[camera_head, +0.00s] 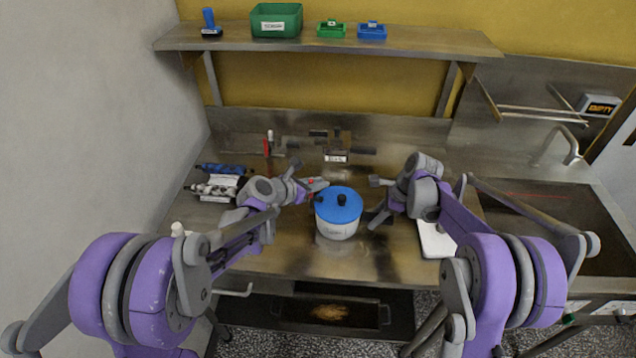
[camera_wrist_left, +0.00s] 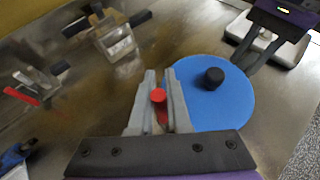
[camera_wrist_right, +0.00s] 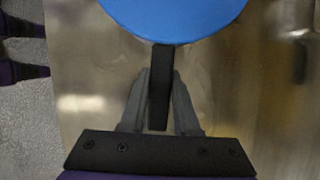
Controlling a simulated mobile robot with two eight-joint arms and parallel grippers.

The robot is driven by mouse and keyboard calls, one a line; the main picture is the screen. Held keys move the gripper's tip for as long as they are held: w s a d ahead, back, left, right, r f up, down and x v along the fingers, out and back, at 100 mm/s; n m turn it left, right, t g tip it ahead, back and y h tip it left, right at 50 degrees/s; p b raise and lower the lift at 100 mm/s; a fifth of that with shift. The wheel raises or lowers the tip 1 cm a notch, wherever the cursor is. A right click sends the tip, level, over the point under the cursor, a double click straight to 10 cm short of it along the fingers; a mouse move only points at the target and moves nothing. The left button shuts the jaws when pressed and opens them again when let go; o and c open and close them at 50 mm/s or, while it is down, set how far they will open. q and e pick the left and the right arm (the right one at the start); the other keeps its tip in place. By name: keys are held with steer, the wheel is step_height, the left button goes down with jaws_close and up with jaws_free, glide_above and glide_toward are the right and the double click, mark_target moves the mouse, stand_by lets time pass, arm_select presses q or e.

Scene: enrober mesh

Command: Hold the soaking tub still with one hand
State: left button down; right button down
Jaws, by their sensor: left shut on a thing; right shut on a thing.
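The soaking tub (camera_head: 337,229) is a round whitish tub with a blue lid (camera_head: 341,203) and a black knob, upright on the steel bench. In the right wrist view, my right gripper (camera_wrist_right: 159,90) is shut on a black bar-like handle (camera_wrist_right: 160,62) that sticks out from under the blue lid. My left gripper (camera_head: 318,185) is at the tub's upper left. In the left wrist view, its fingers close around a small red-topped piece (camera_wrist_left: 158,96) beside the blue lid (camera_wrist_left: 222,108). Whether that piece is joined to the tub I cannot tell.
A labelled metal fixture (camera_head: 336,147) stands behind the tub. A white board (camera_head: 436,239) lies right of the tub, near the sink (camera_head: 560,225). Bins stand on the shelf (camera_head: 330,40). The bench front is clear.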

arm_select(q)
steer(key=c, duration=0.9)
jaws_free()
steer(key=shift+o, duration=0.2)
steer(key=v, duration=1.2)
arm_select(e)
steer(key=c, duration=0.6)
jaws_free()
steer(key=shift+o, duration=0.2)
